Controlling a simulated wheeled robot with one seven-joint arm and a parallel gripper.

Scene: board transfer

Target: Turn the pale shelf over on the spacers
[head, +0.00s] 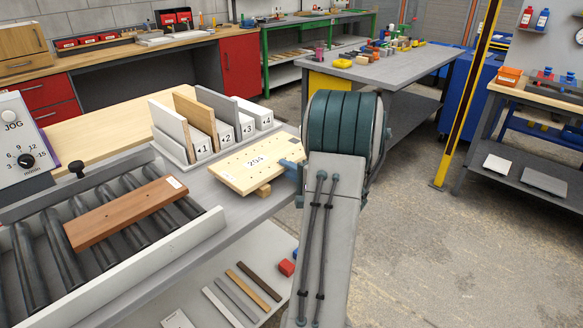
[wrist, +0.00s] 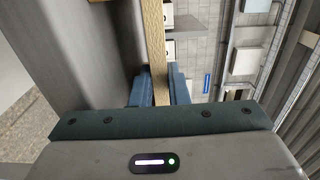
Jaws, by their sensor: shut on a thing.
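The pale shelf (head: 235,171) is a light wooden board with small holes along its edges and a white number label on its upper face. In the head view it lies roughly level over the grey bench. A wooden spacer (head: 264,190) shows under its front edge; any other spacer is hidden. I cannot tell whether the shelf touches it. My gripper (head: 293,171) has blue fingers shut on the shelf's right end. In the wrist view the shelf (wrist: 156,35) runs edge-on away from between the fingers of my gripper (wrist: 159,88).
A rack (head: 175,150) with numbered slots holding several boards stands just behind the shelf. A roller conveyor (head: 30,262) carrying a brown board (head: 125,213) lies to the left. Loose strips (head: 253,286) lie on the lower shelf. Floor at right is clear.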

